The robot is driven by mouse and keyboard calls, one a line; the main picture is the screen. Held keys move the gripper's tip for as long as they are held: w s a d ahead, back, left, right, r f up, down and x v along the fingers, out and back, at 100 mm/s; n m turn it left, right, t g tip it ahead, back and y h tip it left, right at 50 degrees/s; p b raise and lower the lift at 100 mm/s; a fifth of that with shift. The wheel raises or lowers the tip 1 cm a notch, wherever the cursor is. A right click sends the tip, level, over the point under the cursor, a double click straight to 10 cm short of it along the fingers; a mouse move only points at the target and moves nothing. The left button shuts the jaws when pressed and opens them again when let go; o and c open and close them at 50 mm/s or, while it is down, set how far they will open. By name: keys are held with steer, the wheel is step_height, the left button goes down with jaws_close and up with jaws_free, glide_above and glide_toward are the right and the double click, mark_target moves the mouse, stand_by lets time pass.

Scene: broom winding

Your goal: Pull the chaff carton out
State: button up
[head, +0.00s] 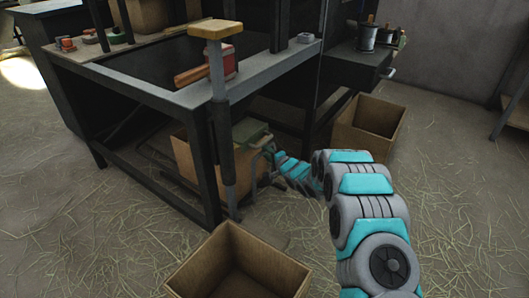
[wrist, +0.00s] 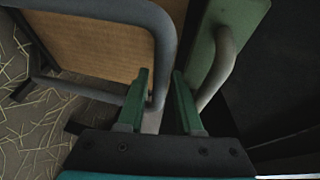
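A brown carton (head: 190,158) stands under the workbench, partly hidden by a bench leg and a post. A green piece (head: 250,131) sits at its top. My gripper (head: 266,168) is low at the carton's right side, and small in the head view. In the wrist view, my two green fingers (wrist: 161,72) are apart. A grey tubular bar (wrist: 158,40) runs along the brown panel (wrist: 95,45) and down between the fingers; contact cannot be told. A green panel with a grey handle (wrist: 224,58) is right of the fingers.
The workbench (head: 180,97) stands over the carton, with a leg (head: 203,180) and a yellow-topped post (head: 222,120) close by. Open cartons stand in front (head: 240,268) and at right (head: 370,125). Straw-strewn floor (head: 100,235) is clear at left.

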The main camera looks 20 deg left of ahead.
steer(key=shift+w+a, duration=0.15)
jaws_close()
steer(key=shift+f, duration=0.1)
stand_by(1.4)
